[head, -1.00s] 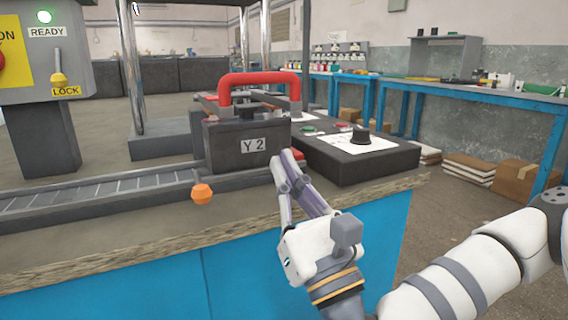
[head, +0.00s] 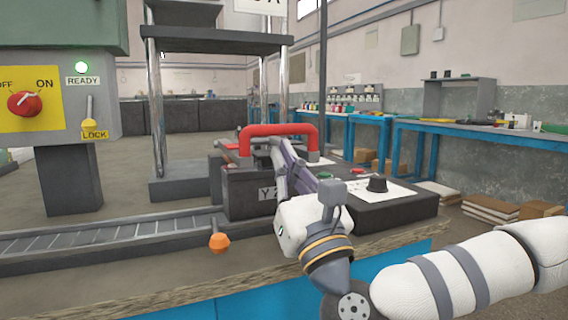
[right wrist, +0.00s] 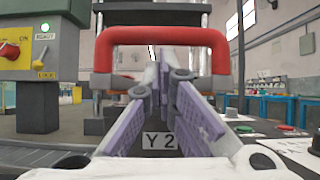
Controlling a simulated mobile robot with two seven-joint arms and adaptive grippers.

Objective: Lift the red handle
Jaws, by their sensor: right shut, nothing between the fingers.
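The red handle (head: 278,130) arches over the top of the dark block marked Y 2 (head: 240,190), which stands at the end of the roller track. The handle is upright and also spans the right wrist view (right wrist: 160,38). My right gripper (head: 279,148) is in front of the block, with its fingertips just below the handle's top bar in the head view. In the right wrist view its fingers (right wrist: 160,65) are together, pointing at the opening under the bar, with nothing between them. I cannot tell whether the tips touch the handle. My left gripper is not in view.
A dark control box (head: 395,207) with a black knob (head: 377,184) sits right of the block. A roller track (head: 110,236) runs left, with an orange knob (head: 219,242) at its front. A grey panel with a lock lever (head: 90,112) stands at left.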

